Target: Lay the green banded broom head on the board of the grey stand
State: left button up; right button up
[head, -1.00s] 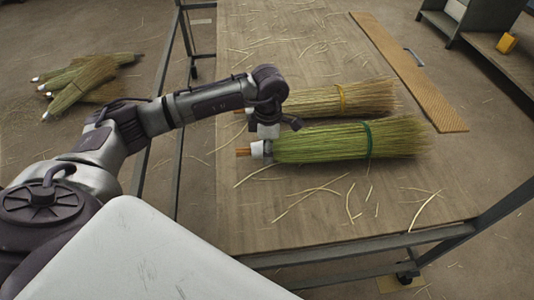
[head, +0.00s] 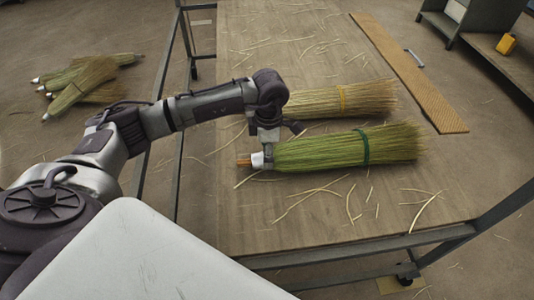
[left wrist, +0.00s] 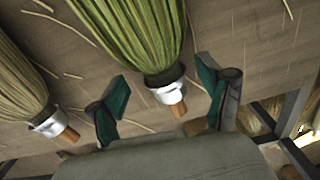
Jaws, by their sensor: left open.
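The green broom head (head: 320,150) lies on the wooden table with its green band (head: 365,147) toward the bristle end on the right. Its white collar and short wooden stub point left. My left gripper (head: 267,148) is at the collar end. In the left wrist view the fingers of my left gripper (left wrist: 163,82) are apart, one on each side of the white collar (left wrist: 168,92); I see a gap on both sides. A straw-coloured broom head with a yellow band (head: 343,98) lies just behind. My right gripper is not in view. I cannot clearly identify the grey stand.
Loose straws are scattered on the table (head: 290,215). A long tan strip (head: 410,75) lies along its right edge. A grey shelf unit (head: 440,24) with a yellow item (head: 506,44) nearby stands at upper right. Several brooms (head: 85,82) lie on the floor at left.

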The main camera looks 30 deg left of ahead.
pick_arm(q)
notch_tip(320, 180, up, 11)
jog(key=p, duration=0.1)
jog(key=shift+f, duration=0.2)
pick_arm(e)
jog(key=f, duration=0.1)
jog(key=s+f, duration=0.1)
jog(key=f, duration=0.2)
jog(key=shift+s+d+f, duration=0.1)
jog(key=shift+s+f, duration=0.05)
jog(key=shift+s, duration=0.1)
pick_arm(q)
jog(key=shift+d+f, duration=0.1)
